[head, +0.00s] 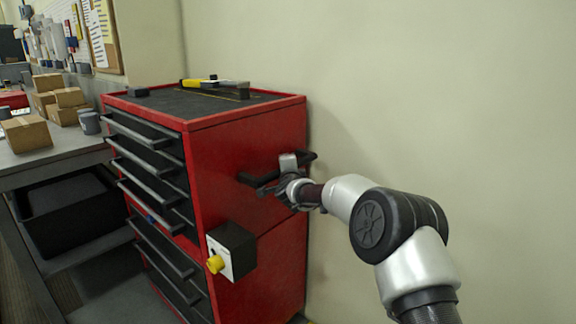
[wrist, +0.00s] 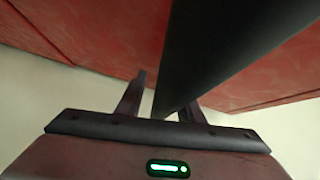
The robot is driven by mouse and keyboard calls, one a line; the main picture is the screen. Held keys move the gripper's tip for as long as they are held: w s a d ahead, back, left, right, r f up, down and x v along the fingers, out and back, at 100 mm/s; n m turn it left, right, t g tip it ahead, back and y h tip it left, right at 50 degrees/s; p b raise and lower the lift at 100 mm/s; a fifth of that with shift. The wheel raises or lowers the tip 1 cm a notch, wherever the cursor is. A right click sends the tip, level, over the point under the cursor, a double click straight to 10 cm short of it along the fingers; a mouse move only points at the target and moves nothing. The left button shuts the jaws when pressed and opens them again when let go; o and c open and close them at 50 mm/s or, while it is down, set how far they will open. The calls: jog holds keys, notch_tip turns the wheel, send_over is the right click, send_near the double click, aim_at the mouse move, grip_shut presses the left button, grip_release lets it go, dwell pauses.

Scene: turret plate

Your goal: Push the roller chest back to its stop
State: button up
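The roller chest (head: 218,155) is a red cabinet with several dark drawers with grey pulls, standing upright near the pale wall in the head view. Its side wall also fills the top of the wrist view (wrist: 90,32). A black bar handle (head: 250,180) sticks out from the chest's side; it crosses the wrist view as a dark bar (wrist: 215,45). My gripper (head: 285,184) is at this handle. In the wrist view its fingers (wrist: 164,95) are apart, with the bar over and between them. A gap shows beside the left finger; the right fingertip is hidden.
A box with a yellow knob (head: 216,263) juts from the chest's side below the handle. A yellow and black tool (head: 215,84) lies on top. A workbench (head: 60,143) with cardboard boxes (head: 27,134) stands at left. The wall (head: 430,80) is bare at right.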

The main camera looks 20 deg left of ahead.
jog(key=shift+w+r, duration=0.1)
jog(key=shift+r, duration=0.5)
jog(key=f+v, duration=0.1)
jog(key=v, duration=1.6)
jog(key=shift+s+p, duration=0.25)
jog(key=shift+p, duration=0.05)
jog(key=shift+r, duration=0.1)
